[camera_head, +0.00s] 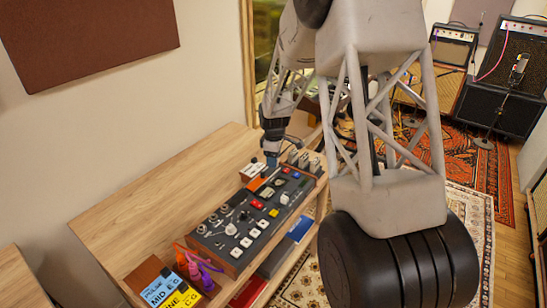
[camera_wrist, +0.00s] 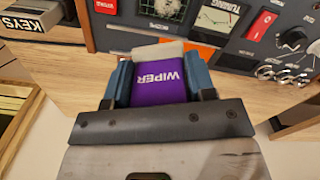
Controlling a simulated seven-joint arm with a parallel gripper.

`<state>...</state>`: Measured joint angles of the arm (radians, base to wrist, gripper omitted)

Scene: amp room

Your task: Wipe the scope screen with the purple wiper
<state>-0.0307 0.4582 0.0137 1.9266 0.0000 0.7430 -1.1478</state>
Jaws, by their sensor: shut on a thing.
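My gripper (camera_wrist: 158,72) is shut on the purple wiper (camera_wrist: 158,86), with a blue finger on each side of it. The wiper's pale front edge points toward the control panel in the wrist view. The scope screen (camera_wrist: 160,8), dark with a pale grid, is at the top of that view, just beyond the wiper and partly cut off by the frame edge. A gap shows between the pale edge and the screen. In the head view my gripper (camera_head: 271,157) is at the far end of the panel, and the wiper cannot be made out there.
The control panel (camera_head: 237,252) with knobs and buttons stands on a wooden desk (camera_head: 150,205). An orange piece (camera_wrist: 202,43) lies by its near edge. A box marked KEYS (camera_wrist: 30,27) is at the left. The desk's left part is clear.

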